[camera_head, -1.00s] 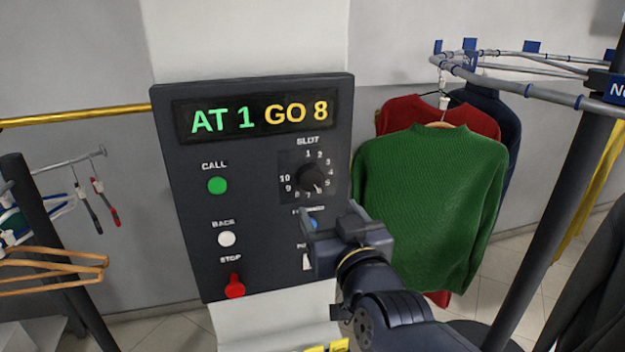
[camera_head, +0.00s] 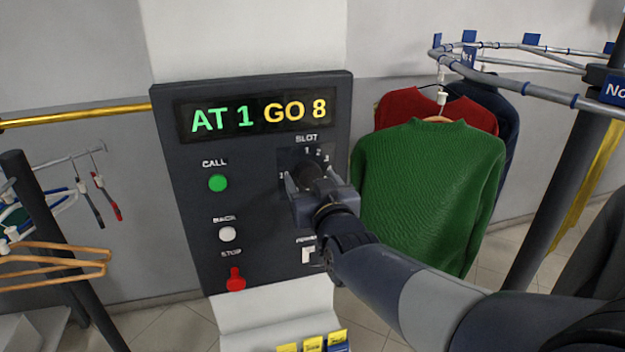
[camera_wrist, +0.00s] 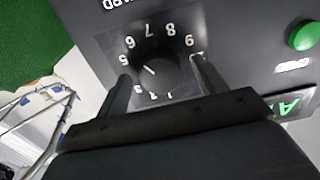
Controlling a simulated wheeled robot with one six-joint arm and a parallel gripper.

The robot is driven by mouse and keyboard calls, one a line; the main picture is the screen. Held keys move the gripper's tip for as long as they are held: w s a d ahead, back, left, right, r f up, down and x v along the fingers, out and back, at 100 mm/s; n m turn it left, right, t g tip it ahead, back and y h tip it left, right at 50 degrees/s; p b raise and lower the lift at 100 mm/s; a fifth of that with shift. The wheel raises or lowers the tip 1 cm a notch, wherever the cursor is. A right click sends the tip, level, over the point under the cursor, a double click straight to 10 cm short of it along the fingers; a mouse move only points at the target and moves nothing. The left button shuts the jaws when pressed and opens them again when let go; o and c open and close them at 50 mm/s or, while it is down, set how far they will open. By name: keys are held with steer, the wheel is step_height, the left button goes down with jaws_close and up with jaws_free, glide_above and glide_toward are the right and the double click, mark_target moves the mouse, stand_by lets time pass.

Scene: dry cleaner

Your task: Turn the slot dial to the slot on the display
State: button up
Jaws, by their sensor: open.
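The black slot dial (camera_head: 309,171) sits on the dark control panel (camera_head: 265,255), under the SLOT label. The display (camera_head: 258,115) reads "AT 1 GO 8". My gripper (camera_head: 312,181) is in front of the dial and hides much of its number ring. In the wrist view the dial (camera_wrist: 156,72) lies between the two spread fingers of my gripper (camera_wrist: 161,68), with visible gaps on both sides. The dial's white mark points to the upper left in that view, around 5 or 6. The 8 (camera_wrist: 170,29) is at the ring's top; the left finger covers the 4 area.
The panel also carries a green CALL button (camera_head: 218,183), a white BACK button (camera_head: 227,234) and a red STOP control (camera_head: 236,280). A green sweater (camera_head: 430,185) hangs close by on the right, behind my arm. Hangers (camera_head: 50,262) are at the left.

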steer(key=shift+c, duration=0.5)
steer(key=c, duration=0.9)
steer(key=shift+f+m+b, duration=0.1)
steer(key=shift+m+b, duration=0.2)
steer(key=shift+b, duration=0.35)
steer(key=shift+f+m+b, duration=0.15)
steer(key=shift+m+b, duration=0.45)
steer(key=shift+b, duration=0.4)
steer(key=m+b, duration=0.3)
steer(key=b, duration=0.1)
steer(key=m+b, duration=0.1)
steer(key=m, duration=0.1)
steer(key=m+b, duration=0.1)
steer(key=m, duration=0.1)
steer(key=shift+a+r+b, duration=0.1)
steer(key=shift+r+b, duration=0.1)
steer(key=shift+b, duration=0.15)
steer(key=shift+r+m+b, duration=0.15)
steer(key=shift+m+b, duration=0.4)
steer(key=shift+m, duration=0.85)
